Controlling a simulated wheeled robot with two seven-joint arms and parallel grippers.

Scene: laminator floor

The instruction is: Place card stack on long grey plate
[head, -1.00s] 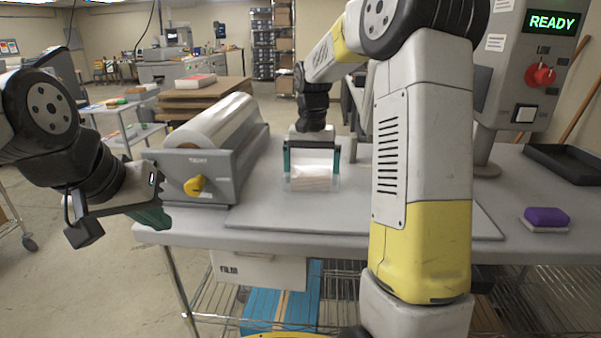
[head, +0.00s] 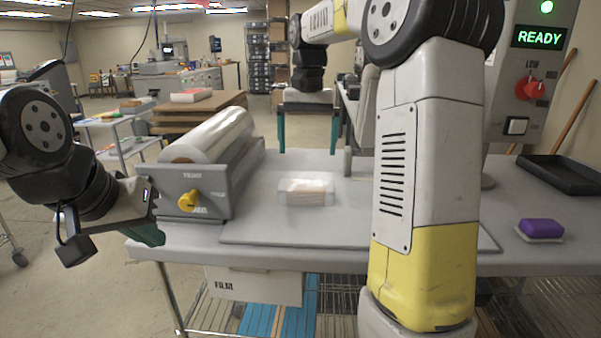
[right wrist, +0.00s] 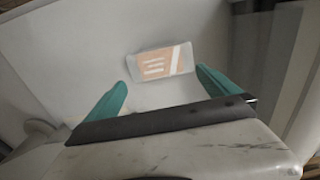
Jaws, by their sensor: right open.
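The card stack (head: 306,192), pale with orange-brown print and a clear wrap, lies flat and appears to rest on the long grey plate (head: 270,230) on the table. It also shows in the right wrist view (right wrist: 160,62), beyond and between the fingertips. My right gripper (head: 309,150) is open and empty above the card stack, its two teal fingers apart and clear of it. My left gripper (head: 150,234) is off the table's left front corner beside the roll holder; its fingers are seen edge-on, so I cannot tell their opening. My right arm hides part of the plate.
A film roll (head: 210,135) sits in a grey holder with a yellow knob (head: 188,201) at the left. A purple block (head: 541,228) and a black tray (head: 562,174) are at the right. A control box (head: 530,80) reading READY stands behind.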

